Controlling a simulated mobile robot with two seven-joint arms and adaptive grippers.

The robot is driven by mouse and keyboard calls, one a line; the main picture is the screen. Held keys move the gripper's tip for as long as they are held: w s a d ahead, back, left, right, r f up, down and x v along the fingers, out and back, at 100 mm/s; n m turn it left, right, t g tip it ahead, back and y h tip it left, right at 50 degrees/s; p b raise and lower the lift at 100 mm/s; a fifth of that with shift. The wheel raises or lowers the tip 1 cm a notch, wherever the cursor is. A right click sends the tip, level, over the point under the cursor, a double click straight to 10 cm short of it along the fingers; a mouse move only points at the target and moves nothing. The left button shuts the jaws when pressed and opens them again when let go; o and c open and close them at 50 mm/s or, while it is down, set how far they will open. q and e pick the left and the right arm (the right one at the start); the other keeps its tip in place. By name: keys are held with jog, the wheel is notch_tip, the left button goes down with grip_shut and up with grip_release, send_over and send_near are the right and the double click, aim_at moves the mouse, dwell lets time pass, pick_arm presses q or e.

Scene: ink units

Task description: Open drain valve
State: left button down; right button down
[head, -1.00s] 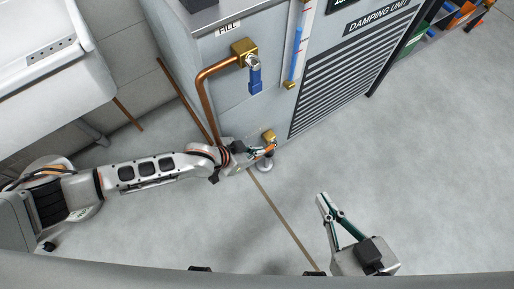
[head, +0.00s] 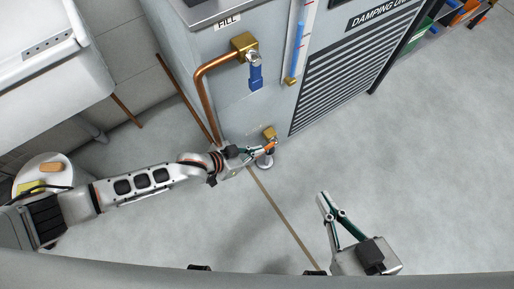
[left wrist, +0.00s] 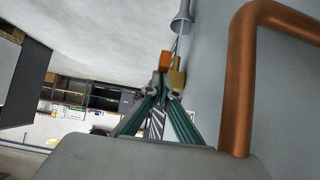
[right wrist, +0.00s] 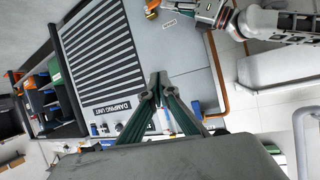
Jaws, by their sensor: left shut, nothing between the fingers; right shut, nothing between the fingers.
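The drain valve (head: 269,132) is a small brass body low on the grey cabinet's front. Its orange handle (head: 269,146) sticks out beside it, above a pale drain funnel (head: 265,163). My left gripper (head: 259,151) is shut and empty, its tips close beside the handle. In the left wrist view, the orange handle (left wrist: 165,61) and brass body (left wrist: 178,76) are just beyond the left fingertips (left wrist: 160,90); I cannot tell whether they touch. My right gripper (head: 322,195) is shut and empty, over open floor. The valve (right wrist: 152,10) also shows in the right wrist view.
A copper pipe (head: 204,105) runs down the cabinet, close to my left gripper. Above is a brass fill valve (head: 243,43) with a blue handle (head: 256,77). A louvred panel (head: 340,80) is to the right. A round stool (head: 48,165) stands at left. The right floor is clear.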

pick_arm(q)
jog(key=shift+s+a+f, duration=0.1)
jog(key=shift+s+f, duration=0.05)
jog(key=shift+f, duration=0.45)
jog(key=shift+a+f, duration=0.1)
jog(key=shift+f, duration=0.55)
jog(key=shift+f+b, duration=0.5)
jog(key=shift+f, duration=0.75)
jog(key=shift+w+d+f+b, duration=0.1)
jog(key=shift+d+f+b, duration=0.1)
jog(key=shift+f, duration=0.2)
jog(key=shift+w+d+f+b, duration=0.1)
jog(key=shift+d+f, duration=0.05)
jog(key=shift+f, duration=0.25)
pick_arm(e)
jog(key=shift+s+a+f+m+y, duration=0.15)
jog(key=shift+s+a+f+m, duration=0.1)
jog(key=shift+a+m, duration=0.35)
jog(key=shift+s+a+f+m+y, duration=0.15)
jog(key=shift+s+a+m, duration=0.15)
jog(key=shift+a, duration=0.45)
pick_arm(q)
jog(key=shift+w, duration=0.1)
pick_arm(e)
jog(key=shift+w, duration=0.1)
